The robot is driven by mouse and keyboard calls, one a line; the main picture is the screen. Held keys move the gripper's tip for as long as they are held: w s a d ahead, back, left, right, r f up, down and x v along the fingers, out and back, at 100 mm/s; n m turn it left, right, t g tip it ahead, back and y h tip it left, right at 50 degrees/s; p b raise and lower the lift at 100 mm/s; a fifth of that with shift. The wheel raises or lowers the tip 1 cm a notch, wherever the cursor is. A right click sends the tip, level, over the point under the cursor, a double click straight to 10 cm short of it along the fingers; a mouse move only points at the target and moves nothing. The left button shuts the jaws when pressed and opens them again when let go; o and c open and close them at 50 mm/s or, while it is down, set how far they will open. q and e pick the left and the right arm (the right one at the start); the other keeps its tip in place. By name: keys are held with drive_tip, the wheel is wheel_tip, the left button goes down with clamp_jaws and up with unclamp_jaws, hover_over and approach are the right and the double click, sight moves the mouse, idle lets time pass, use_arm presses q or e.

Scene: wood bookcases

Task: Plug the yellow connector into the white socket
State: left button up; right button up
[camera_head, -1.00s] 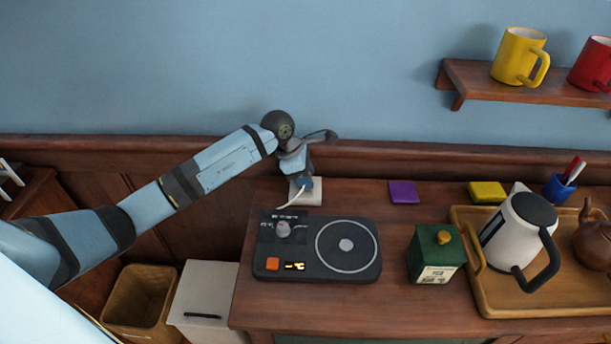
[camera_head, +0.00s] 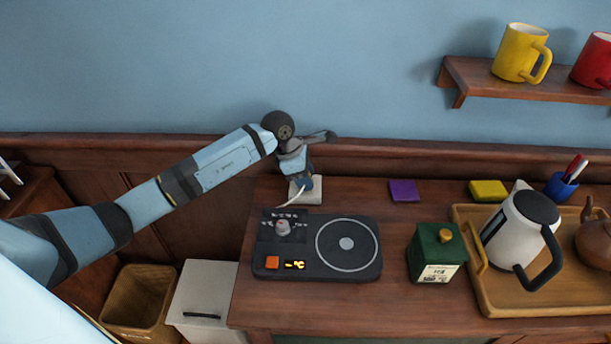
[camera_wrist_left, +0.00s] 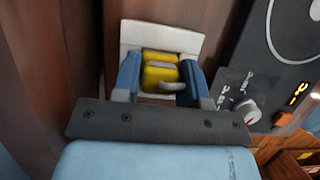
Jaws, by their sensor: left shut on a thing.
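The yellow connector (camera_wrist_left: 161,76) is between the two blue fingers of my left gripper (camera_wrist_left: 160,80) in the left wrist view, with a pale cable curving off it. The white socket (camera_wrist_left: 150,37) lies directly beyond the connector, flat at the back of the counter. In the head view my left gripper (camera_head: 302,184) points down over the white socket (camera_head: 313,198). The fingers hide the connector there; only its white cable shows, trailing down left. I cannot tell whether the connector is seated or just above the socket. My right gripper is not in view.
A black hotplate (camera_head: 345,275) stands just in front of the socket. A purple block (camera_head: 403,191), yellow block (camera_head: 488,191), green canister (camera_head: 436,256) and wooden tray (camera_head: 500,300) with a white kettle (camera_head: 512,232) are to the right. The wall rail (camera_head: 400,160) runs close behind.

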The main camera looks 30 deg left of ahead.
use_arm(q)
drive_tip(key=shift+f, duration=0.25)
drive_tip(key=o, duration=0.9)
drive_tip(key=shift+o, duration=0.2)
drive_tip(key=shift+a+r, duration=0.1)
drive_tip(key=shift+r, duration=0.15)
drive_tip(key=v, duration=1.3)
drive_tip(key=shift+r, duration=0.2)
drive_tip(key=shift+a, duration=0.1)
